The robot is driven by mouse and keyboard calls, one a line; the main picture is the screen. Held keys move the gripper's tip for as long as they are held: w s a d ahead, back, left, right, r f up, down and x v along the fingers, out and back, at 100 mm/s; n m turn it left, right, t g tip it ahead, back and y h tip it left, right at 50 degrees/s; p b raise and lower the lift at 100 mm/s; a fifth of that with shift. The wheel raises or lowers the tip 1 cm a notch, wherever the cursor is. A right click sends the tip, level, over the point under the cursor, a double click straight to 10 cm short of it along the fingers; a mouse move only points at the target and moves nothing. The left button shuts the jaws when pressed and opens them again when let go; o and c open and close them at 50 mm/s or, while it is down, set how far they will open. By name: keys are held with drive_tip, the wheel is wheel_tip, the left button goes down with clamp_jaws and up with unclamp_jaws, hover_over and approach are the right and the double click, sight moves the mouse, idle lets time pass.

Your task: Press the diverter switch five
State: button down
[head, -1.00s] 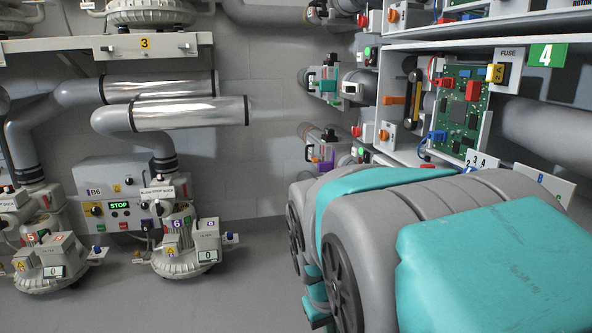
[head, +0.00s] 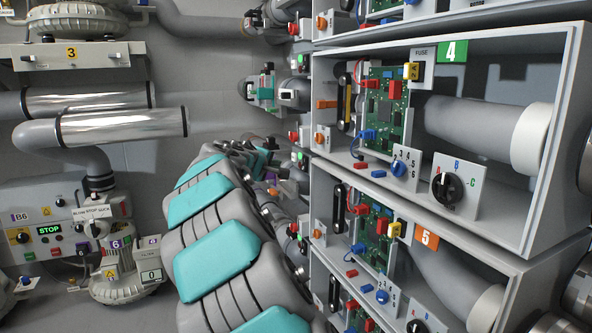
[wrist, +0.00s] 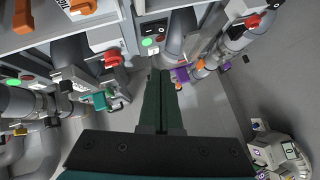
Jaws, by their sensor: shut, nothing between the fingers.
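The orange number 5 plate (head: 428,237) marks the lower right shelf bay in the head view. I cannot tell for sure which control is diverter switch five. In the head view my arm reaches away toward the wall and I cannot make out the fingertips.
Bay 4 (head: 453,51) sits above bay 5, with a circuit board (head: 385,100) and a black dial (head: 447,187). A purple-marked pipe fitting (wrist: 182,74) is close to the fingertips. The B6 panel (head: 35,228) and blower 6 (head: 125,275) stand at the left.

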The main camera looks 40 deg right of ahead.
approach(302, 168)
drive_tip(key=w+d, duration=0.4)
drive_tip(key=shift+s+d+f, duration=0.15)
drive_tip(key=shift+d+f, duration=0.05)
drive_tip(key=shift+f, duration=0.2)
drive_tip(key=shift+s+d+f, duration=0.15)
drive_tip(key=shift+d+f, duration=0.05)
drive_tip(key=shift+f, duration=0.15)
idle(0.4)
